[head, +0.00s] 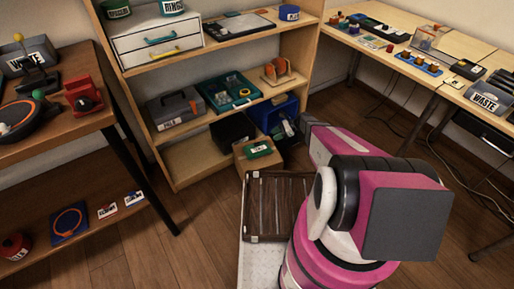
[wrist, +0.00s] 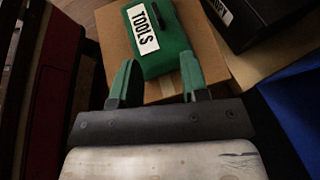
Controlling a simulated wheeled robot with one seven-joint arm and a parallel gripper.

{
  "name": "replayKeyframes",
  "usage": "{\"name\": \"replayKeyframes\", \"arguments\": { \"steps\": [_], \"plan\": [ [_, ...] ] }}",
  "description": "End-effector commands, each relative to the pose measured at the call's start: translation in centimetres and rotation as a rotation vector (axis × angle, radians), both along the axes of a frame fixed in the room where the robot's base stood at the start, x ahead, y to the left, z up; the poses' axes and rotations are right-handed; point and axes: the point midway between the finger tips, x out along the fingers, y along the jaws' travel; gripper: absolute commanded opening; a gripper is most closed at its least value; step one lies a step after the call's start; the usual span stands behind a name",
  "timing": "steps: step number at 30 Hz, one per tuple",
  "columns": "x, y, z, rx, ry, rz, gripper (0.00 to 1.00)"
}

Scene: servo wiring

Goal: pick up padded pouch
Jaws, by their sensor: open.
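The padded pouch (wrist: 158,35) is green with a white label reading TOOLS and a dark zip or strap near its top. It lies on a cardboard box (wrist: 208,52). In the head view the green pouch (head: 258,150) shows on top of the box at the foot of the shelf. My gripper (wrist: 160,80) is open, with its two green fingertips apart at the near edge of the pouch. The wrist view does not clearly show whether the fingers touch it. In the head view my gripper (head: 290,127) is small and partly hidden by my arm.
A black bin (head: 232,129) and a blue bin (head: 275,112) stand behind the box. A wooden shelf (head: 185,163) rises behind, holding a teal tray (head: 228,92) and a grey toolbox (head: 175,107). Wooden floor (head: 205,215) is free to the left.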

Motion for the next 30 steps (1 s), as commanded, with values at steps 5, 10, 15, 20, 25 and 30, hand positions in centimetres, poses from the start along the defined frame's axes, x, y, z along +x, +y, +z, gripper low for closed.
{"name": "replayKeyframes", "arguments": {
  "steps": [5,10,15,20,25,30],
  "plan": [
    [-0.6,2.1,-1.1,-0.002,-0.001,0.004,0.41],
    [-0.9,4.1,-2.1,-0.003,-0.003,0.005,0.41],
    [-1.1,4.9,-2.4,-0.002,-0.004,0.003,0.41],
    [-1.6,6.7,-2.8,-0.002,-0.003,0.006,0.41],
    [-1.9,8.8,-3.8,-0.003,-0.003,0.005,0.41],
    [-2.0,9.2,-4.0,-0.002,-0.004,0.003,0.41]
  ]
}}
